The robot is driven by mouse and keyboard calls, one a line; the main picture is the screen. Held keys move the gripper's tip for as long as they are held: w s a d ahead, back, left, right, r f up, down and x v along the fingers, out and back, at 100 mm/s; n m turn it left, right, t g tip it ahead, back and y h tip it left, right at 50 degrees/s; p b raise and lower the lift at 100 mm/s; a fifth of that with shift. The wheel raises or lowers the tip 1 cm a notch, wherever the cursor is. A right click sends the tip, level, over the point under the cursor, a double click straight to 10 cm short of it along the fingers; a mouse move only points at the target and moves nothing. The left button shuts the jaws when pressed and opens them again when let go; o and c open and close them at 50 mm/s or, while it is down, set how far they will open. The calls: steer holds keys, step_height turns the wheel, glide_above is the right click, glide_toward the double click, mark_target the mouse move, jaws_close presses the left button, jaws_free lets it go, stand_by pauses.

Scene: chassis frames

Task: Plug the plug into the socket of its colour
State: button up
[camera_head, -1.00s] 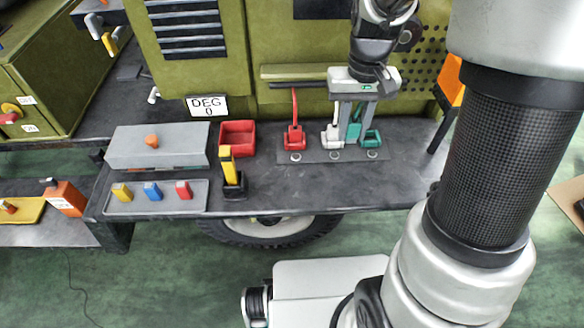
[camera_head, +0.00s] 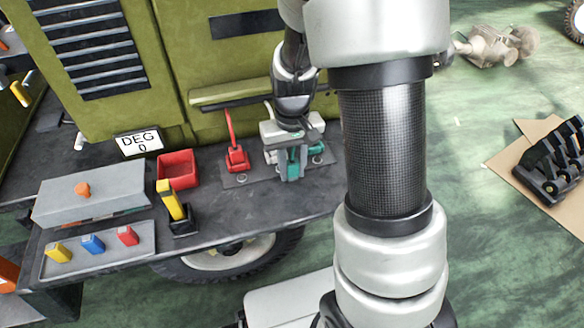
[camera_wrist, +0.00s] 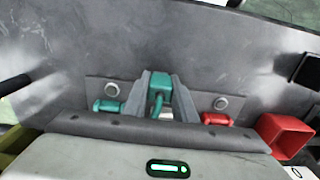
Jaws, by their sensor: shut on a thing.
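My gripper (camera_head: 289,166) is over the socket strip on the bench in the head view. In the wrist view its two grey fingers (camera_wrist: 161,98) are shut on a teal plug (camera_wrist: 158,83). A teal socket (camera_wrist: 108,106) is left of the fingers in the wrist view, apart from the plug. A red socket (camera_wrist: 215,118) is to their right; in the head view the red socket (camera_head: 237,160) has a red stem rising from it. A pale fitting (camera_wrist: 166,114) lies between them, mostly hidden by the plug and fingers.
A red bin (camera_head: 178,168) and a black holder with a yellow handle (camera_head: 172,203) stand left of the strip. A grey box (camera_head: 90,192) and a tray of coloured blocks (camera_head: 63,268) are farther left. A green cabinet wall (camera_head: 170,60) rises behind.

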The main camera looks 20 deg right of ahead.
steer(key=shift+f, duration=0.2)
steer(key=o, duration=1)
steer(key=shift+o, duration=0.2)
steer(key=shift+r, duration=0.1)
